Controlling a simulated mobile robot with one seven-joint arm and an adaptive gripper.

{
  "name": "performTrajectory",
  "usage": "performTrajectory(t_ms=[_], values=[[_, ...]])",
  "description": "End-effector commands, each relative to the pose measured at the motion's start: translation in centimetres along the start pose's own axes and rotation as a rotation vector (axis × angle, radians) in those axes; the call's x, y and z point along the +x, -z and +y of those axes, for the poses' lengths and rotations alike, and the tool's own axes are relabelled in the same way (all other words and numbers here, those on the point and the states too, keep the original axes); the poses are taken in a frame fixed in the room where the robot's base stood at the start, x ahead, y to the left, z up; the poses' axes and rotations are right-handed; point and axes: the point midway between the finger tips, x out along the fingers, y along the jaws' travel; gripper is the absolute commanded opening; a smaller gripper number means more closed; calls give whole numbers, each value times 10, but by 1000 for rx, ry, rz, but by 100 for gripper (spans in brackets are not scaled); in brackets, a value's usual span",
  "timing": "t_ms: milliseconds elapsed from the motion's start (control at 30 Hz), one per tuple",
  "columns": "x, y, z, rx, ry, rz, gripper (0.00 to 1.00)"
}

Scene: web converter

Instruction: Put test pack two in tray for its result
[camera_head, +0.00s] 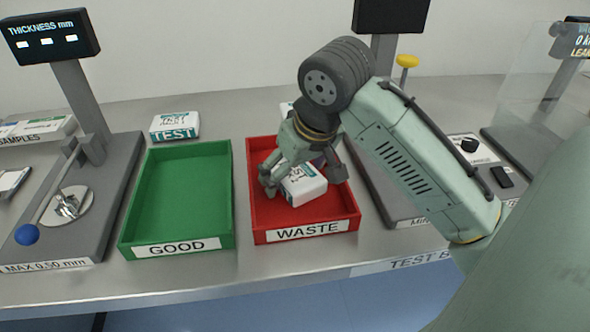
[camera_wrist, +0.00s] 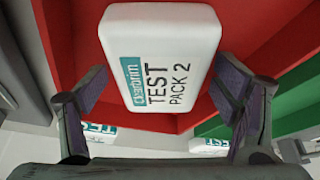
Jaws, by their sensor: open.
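Test pack two, a white pack with a teal label (camera_head: 304,186), lies in the red WASTE tray (camera_head: 257,222). In the wrist view its face reads "TEST PACK 2" (camera_wrist: 160,60). My gripper (camera_head: 303,179) is over the red tray with its fingers apart, one on each side of the pack. In the wrist view a gap shows between the pack and both fingers (camera_wrist: 163,85). The green GOOD tray (camera_head: 184,200) stands to the left of the red one and is empty.
Another white TEST pack (camera_head: 174,126) sits behind the green tray. A white pack behind the red tray (camera_head: 286,107) is mostly hidden by my gripper. A thickness gauge (camera_head: 110,175) stands at left; a second gauge stands right of the red tray, partly behind my arm.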

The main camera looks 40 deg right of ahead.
Motion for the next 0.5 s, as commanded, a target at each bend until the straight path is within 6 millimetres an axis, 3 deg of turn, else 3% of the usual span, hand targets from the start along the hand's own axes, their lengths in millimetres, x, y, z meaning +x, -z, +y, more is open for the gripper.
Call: performTrajectory(t_ms=[233,500], values=[[-15,1,0,1,0,1,82],[-72,1,0,-1,-1,2,82]])
